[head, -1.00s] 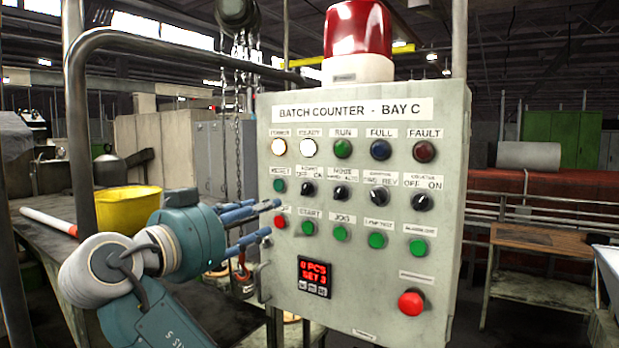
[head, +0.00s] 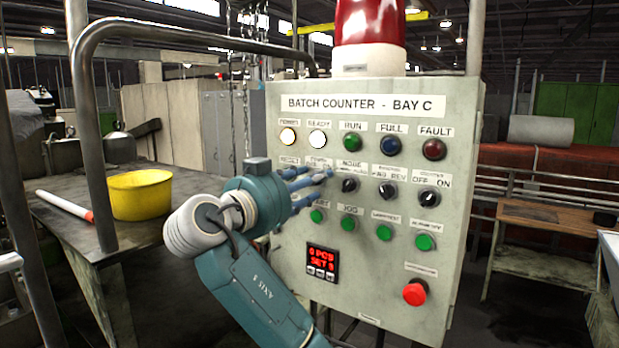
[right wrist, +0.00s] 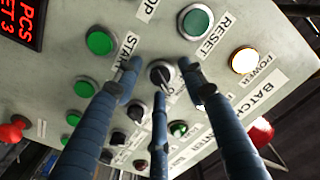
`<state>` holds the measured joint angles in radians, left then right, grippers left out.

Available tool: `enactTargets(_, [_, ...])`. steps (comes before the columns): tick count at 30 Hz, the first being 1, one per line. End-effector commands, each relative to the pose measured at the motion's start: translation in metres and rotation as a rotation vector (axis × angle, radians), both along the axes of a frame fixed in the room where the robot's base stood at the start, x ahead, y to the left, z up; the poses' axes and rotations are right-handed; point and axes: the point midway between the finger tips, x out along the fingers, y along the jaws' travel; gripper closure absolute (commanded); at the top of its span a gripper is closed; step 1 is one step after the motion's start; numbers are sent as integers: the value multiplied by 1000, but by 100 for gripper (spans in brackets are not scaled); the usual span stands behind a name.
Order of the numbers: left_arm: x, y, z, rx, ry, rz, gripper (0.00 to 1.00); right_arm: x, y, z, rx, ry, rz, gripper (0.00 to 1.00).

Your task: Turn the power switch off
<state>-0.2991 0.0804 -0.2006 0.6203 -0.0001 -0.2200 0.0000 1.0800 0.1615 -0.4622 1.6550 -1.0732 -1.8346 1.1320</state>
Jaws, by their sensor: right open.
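The power switch is a black rotary knob (right wrist: 160,73) on the grey control panel (head: 350,265). In the right wrist view it sits between the fingertips of my right gripper (right wrist: 158,80), which is open. Two fingers flank the knob and the third finger partly covers it; I cannot tell if they touch. In the head view my right gripper (head: 318,182) is in front of the knob and hides it and part of its label. The knob's pointing direction is unclear. The power lamp (head: 287,137) glows warm white. My left gripper is not in view.
The green reset button (right wrist: 195,21) is close beside the fingers. Other black knobs (head: 349,185) and green buttons (head: 384,232) surround them. A red mushroom button (head: 414,292) sits low right. A yellow bucket (head: 140,196) stands on the bench at left.

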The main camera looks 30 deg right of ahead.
Motion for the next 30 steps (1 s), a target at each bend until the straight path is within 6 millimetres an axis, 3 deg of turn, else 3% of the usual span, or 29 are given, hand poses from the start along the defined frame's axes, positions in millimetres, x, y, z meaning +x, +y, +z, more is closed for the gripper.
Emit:
enactTargets(5, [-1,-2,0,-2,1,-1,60,0,0,-1,0,1,0,59])
enactTargets(12, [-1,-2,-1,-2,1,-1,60,0,0,-1,0,1,0,100])
enactTargets(22, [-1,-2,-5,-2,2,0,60,0,0,-2,-11,31,1,100])
enactTargets(30, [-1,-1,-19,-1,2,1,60,1,1,-5,-67,171,2,100])
